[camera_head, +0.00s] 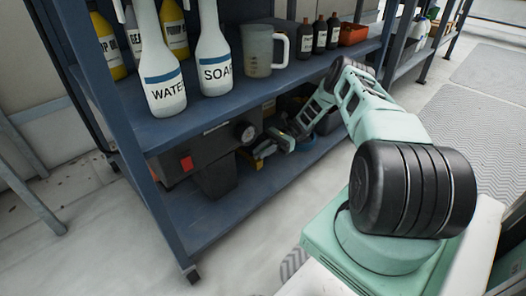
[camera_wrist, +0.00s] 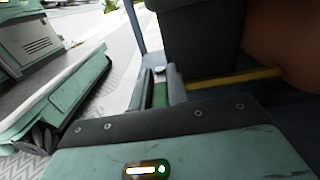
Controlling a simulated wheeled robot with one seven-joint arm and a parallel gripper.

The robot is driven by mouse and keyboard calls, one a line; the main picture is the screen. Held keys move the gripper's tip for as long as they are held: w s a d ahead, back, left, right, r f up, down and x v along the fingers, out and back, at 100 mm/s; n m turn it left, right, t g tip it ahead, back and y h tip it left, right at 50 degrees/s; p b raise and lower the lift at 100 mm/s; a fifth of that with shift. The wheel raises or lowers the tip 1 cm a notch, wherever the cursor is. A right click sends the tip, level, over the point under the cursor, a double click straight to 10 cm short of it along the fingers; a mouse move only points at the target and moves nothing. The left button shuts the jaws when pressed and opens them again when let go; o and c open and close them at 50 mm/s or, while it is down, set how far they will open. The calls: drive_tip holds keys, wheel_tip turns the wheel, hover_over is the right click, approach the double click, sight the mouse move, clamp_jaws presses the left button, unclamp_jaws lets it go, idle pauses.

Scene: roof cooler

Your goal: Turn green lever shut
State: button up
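The green lever (camera_wrist: 160,95) shows in the wrist view as a small upright green piece between the two fingers of my gripper (camera_wrist: 161,88). The fingers stand close together with the green piece filling the narrow gap, so my gripper looks shut on it. A yellow bar (camera_wrist: 240,77) runs from beside the right finger toward the right. In the head view my gripper (camera_head: 281,139) reaches into the lower shelf bay, beside a yellow and blue fitting (camera_head: 264,151). The lever cannot be made out there.
Spray bottles (camera_head: 163,70), a clear jug (camera_head: 259,50) and small dark bottles (camera_head: 319,35) stand above. The floor in front (camera_head: 235,255) is clear.

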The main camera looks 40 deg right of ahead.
drive_tip(key=o, duration=0.4)
drive_tip(key=shift+d, duration=0.1)
drive_tip(key=shift+d+p, duration=0.8)
drive_tip(key=shift+d, duration=2.85)
